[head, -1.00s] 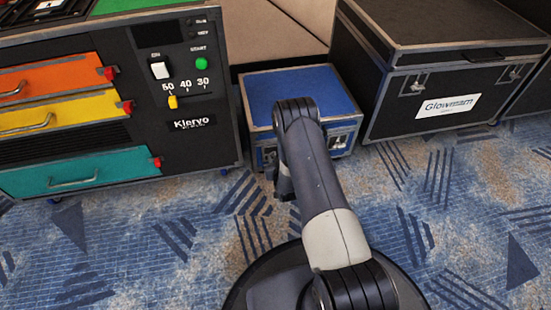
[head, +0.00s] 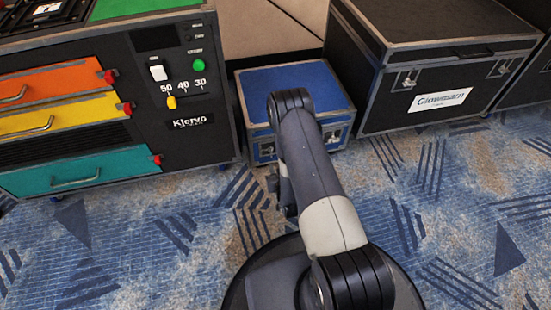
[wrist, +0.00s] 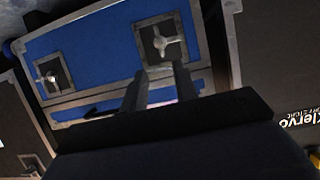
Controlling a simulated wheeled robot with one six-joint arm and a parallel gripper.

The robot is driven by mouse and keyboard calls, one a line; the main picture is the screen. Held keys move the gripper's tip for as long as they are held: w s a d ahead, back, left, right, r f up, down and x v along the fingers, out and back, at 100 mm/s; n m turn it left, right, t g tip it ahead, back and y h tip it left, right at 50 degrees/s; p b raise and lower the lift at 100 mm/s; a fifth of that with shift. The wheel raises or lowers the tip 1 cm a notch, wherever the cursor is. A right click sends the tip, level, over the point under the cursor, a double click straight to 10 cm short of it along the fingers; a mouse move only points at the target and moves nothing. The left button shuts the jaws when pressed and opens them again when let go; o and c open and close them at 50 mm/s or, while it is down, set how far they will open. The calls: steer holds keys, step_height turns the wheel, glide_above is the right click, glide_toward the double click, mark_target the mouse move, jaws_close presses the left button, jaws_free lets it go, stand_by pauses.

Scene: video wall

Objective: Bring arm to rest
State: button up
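My arm (head: 312,165) is folded in front of my base in the head view, with its elbow over the blue case (head: 300,90). My gripper is mostly hidden behind the arm in the head view. In the wrist view my gripper (wrist: 160,70) shows two dark fingers with a gap between them and no object held. The fingers point toward the front of the blue case (wrist: 105,60), which has metal latches. I cannot tell how far the fingertips are from the case.
A black cabinet (head: 195,140) with orange, yellow and teal drawers stands at the left. A large black flight case (head: 370,100) stands at the right. Blue patterned carpet (head: 150,235) is clear in front of them.

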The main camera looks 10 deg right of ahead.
steer(key=w+f+m+b, duration=0.1)
steer(key=w+f+b, duration=0.3)
steer(key=w, duration=0.6)
steer(key=shift+d+y, duration=0.1)
steer(key=shift+y, duration=0.3)
